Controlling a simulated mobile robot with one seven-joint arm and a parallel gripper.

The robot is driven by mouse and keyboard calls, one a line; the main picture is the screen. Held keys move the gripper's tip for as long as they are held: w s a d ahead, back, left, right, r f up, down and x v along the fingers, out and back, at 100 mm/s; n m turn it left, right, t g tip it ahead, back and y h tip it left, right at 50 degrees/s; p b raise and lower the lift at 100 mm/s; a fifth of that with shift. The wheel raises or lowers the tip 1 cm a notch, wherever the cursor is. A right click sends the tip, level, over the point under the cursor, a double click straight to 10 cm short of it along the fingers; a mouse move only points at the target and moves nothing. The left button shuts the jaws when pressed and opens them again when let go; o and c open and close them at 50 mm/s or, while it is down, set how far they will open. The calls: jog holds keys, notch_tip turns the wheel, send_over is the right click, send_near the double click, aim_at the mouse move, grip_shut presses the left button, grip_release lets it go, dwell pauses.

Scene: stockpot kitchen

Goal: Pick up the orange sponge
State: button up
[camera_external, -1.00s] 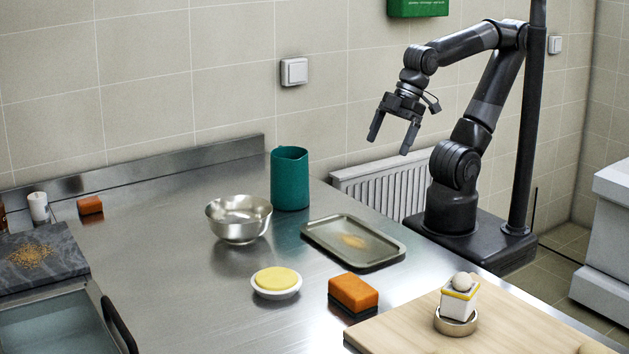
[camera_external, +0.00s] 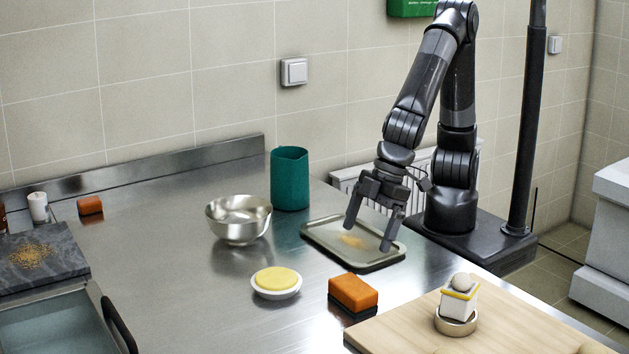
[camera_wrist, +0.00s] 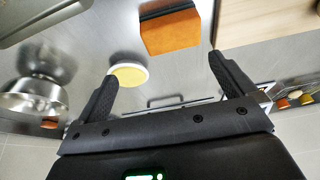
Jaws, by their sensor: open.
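The orange sponge (camera_external: 353,291), a block with a dark underside, lies on the steel counter between the yellow round item and the cutting board. In the wrist view the sponge (camera_wrist: 170,32) is at the top centre, beyond the fingertips. My gripper (camera_external: 368,237) is open and empty, pointing down above the shallow tray, behind the sponge in the external view. In the wrist view my gripper (camera_wrist: 163,68) has its two fingers wide apart, with the sponge outside them. A second, smaller orange block (camera_external: 90,205) sits far left by the wall.
The shallow metal tray (camera_external: 318,236) is below my gripper. A yellow round item (camera_external: 277,279) in a white dish is left of the sponge. A wooden board (camera_external: 400,335) with a small stacked object (camera_external: 459,299) is to its right. A metal bowl (camera_external: 238,222) and teal container (camera_external: 290,180) stand further left.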

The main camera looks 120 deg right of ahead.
aim_at(354, 284)
jog(key=w+f, duration=0.1)
jog(key=f, duration=0.1)
jog(key=a+f, duration=0.1)
jog(key=f, duration=0.1)
jog(key=w+a+f, duration=0.1)
jog(key=f, duration=0.1)
jog(key=shift+w, duration=0.3)
jog(key=shift+x, duration=2.95)
jog(key=shift+w, duration=0.15)
jog(key=shift+c, duration=0.4)
jog(key=c, duration=0.6)
jog(key=shift+r, duration=0.15)
